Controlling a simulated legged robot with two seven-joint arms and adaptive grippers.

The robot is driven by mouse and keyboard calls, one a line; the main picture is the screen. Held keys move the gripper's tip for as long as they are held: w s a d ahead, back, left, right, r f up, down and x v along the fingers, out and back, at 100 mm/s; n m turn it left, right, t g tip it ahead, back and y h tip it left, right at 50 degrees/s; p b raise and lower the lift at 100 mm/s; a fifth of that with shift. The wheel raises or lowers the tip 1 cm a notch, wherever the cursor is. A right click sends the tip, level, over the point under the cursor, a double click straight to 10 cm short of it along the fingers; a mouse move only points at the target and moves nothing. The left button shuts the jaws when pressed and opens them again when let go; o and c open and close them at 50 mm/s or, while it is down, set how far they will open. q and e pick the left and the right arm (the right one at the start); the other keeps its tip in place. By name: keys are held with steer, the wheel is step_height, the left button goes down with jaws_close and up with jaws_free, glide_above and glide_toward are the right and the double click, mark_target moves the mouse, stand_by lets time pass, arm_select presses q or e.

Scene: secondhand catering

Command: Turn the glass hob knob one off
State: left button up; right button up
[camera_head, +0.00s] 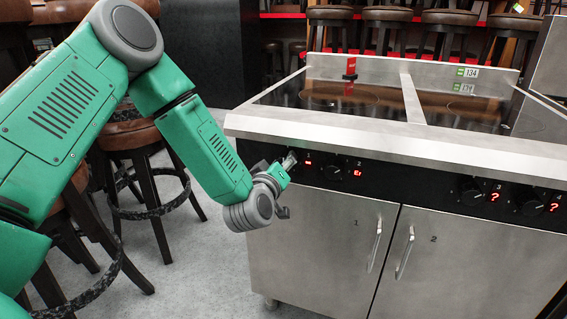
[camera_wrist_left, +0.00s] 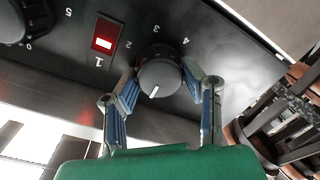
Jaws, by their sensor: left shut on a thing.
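In the left wrist view, black hob knob one (camera_wrist_left: 158,70) sits on the dark control panel between the two blue-padded fingers of my left gripper (camera_wrist_left: 163,80). The fingers are shut on its sides. Its white pointer line faces the wrist side, down and slightly left in the picture. Dial numbers 2, 3 and 4 show around its far side. A lit red display (camera_wrist_left: 104,36) marked 1 is beside it. In the head view, my left gripper (camera_head: 284,166) is at the panel's left end and hides most of the knob. The display for 1 (camera_head: 308,162) shows a red bar.
Knob 2 (camera_head: 333,171) is close to the right, with its display (camera_head: 357,173) lit red. Knobs 3 (camera_head: 472,190) and 4 (camera_head: 532,203) are farther right. The steel front edge (camera_head: 380,145) overhangs the panel. Stools (camera_head: 140,150) stand on the left.

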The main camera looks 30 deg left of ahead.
arm_select(q)
steer(key=shift+s+f, duration=0.1)
steer(key=shift+f, duration=0.2)
steer(key=o, duration=1.1)
steer(key=shift+o, duration=0.2)
steer(key=shift+r, duration=0.1)
steer(key=v, duration=1.1)
steer(key=shift+s, duration=0.35)
